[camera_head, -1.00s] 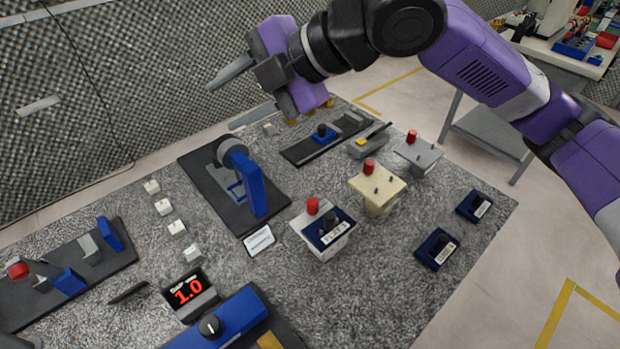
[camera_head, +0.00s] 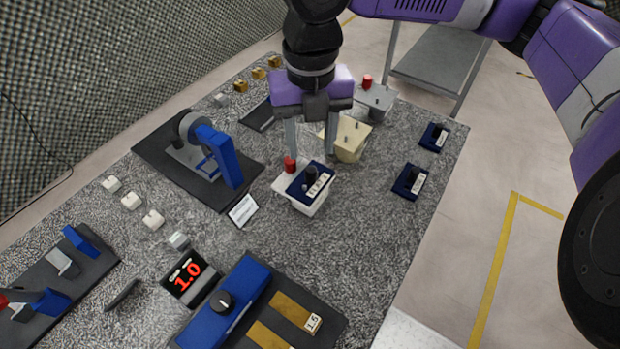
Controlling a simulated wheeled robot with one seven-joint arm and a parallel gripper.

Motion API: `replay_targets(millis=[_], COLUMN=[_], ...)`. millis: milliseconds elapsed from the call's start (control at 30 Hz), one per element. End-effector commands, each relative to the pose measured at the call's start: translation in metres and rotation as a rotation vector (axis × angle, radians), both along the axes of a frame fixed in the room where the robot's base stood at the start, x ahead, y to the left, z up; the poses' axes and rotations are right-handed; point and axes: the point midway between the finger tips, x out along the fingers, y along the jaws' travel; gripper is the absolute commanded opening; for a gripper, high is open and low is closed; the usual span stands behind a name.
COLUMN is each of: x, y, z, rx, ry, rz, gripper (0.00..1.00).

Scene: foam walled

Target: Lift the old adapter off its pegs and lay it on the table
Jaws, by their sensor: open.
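The old adapter (camera_head: 311,183) is a dark blue plate with a black knob and a white label. It sits on top of a white block (camera_head: 308,205) that has a red knob (camera_head: 290,165) at its back left corner. The pegs under the adapter are hidden. My gripper (camera_head: 310,155) points down with two grey fingers spread apart and nothing between them. In this view the fingertips show just behind and above the adapter's black knob. I cannot tell the exact height gap.
A beige block (camera_head: 347,140) and a grey block (camera_head: 376,98) with pegs stand behind. Two more dark blue adapters, one nearer (camera_head: 409,182) and one farther (camera_head: 434,137), lie at right. A blue upright fixture (camera_head: 220,155) stands left. The speckled table (camera_head: 350,240) is clear at front right.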

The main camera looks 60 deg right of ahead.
Motion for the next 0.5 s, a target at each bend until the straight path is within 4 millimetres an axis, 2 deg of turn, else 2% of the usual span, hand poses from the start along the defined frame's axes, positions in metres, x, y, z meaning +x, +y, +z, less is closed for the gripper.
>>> replay_targets(millis=[300,500], x=[-0.003,-0.002], y=[0.004,0.004], z=[-0.042,-0.052], rx=[0.001,0.001], ry=[0.001,-0.002], rz=[-0.001,-0.002], gripper=[0.45,0.45])
